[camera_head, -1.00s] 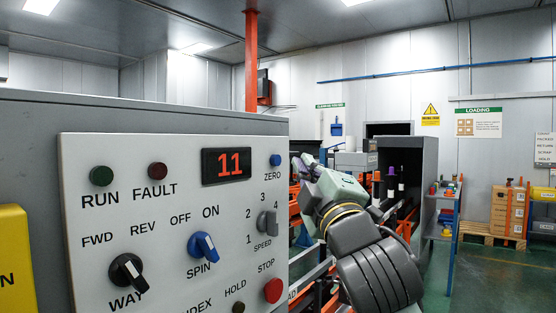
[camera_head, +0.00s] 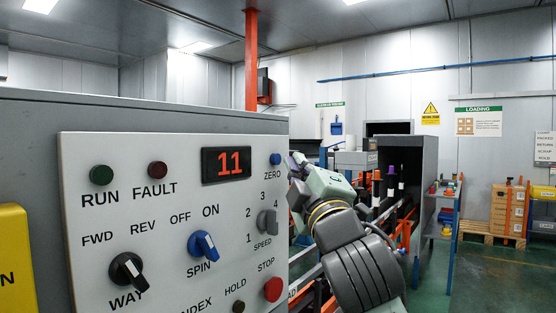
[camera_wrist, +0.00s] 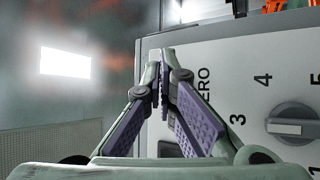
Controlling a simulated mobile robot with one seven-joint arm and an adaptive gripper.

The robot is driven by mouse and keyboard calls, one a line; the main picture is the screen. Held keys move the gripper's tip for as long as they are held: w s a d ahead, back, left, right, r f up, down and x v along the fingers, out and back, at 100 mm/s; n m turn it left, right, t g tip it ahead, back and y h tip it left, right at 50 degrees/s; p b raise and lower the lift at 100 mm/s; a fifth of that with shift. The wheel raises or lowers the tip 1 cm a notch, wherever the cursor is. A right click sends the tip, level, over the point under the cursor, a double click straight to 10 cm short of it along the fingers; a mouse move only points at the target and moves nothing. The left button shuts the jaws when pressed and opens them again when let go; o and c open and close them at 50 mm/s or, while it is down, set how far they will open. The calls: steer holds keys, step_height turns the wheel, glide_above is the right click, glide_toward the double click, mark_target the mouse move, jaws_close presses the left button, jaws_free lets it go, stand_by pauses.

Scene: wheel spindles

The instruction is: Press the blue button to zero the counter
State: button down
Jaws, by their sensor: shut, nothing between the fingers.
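The blue button (camera_head: 275,160) sits at the top right of the control panel (camera_head: 130,200), above the word ZERO. The counter (camera_head: 227,164) beside it reads 11 in red. My gripper (camera_head: 297,158) is just right of the button, near the panel's right edge; whether it touches the panel cannot be told. In the wrist view my gripper (camera_wrist: 164,52) is shut and empty, its fingertips together in front of the panel's edge near the ZERO label. The blue button is hidden behind the fingers there.
The speed knob (camera_head: 267,223) is below the button; it also shows in the wrist view (camera_wrist: 290,124). The panel also has a blue spin knob (camera_head: 203,246), a black way knob (camera_head: 128,271) and a red stop button (camera_head: 273,289). Rails with spindles stand behind my arm.

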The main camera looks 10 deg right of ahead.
steer(key=shift+w+a, duration=0.1)
stand_by(0.7)
steer(key=shift+w+a, duration=0.2)
steer(key=shift+w, duration=0.05)
steer(key=shift+w+a, duration=0.3)
stand_by(1.0)
steer(key=shift+s, duration=0.1)
steer(key=shift+s+d, duration=0.55)
steer(key=shift+d, duration=0.05)
steer(key=shift+s+d, duration=1.75)
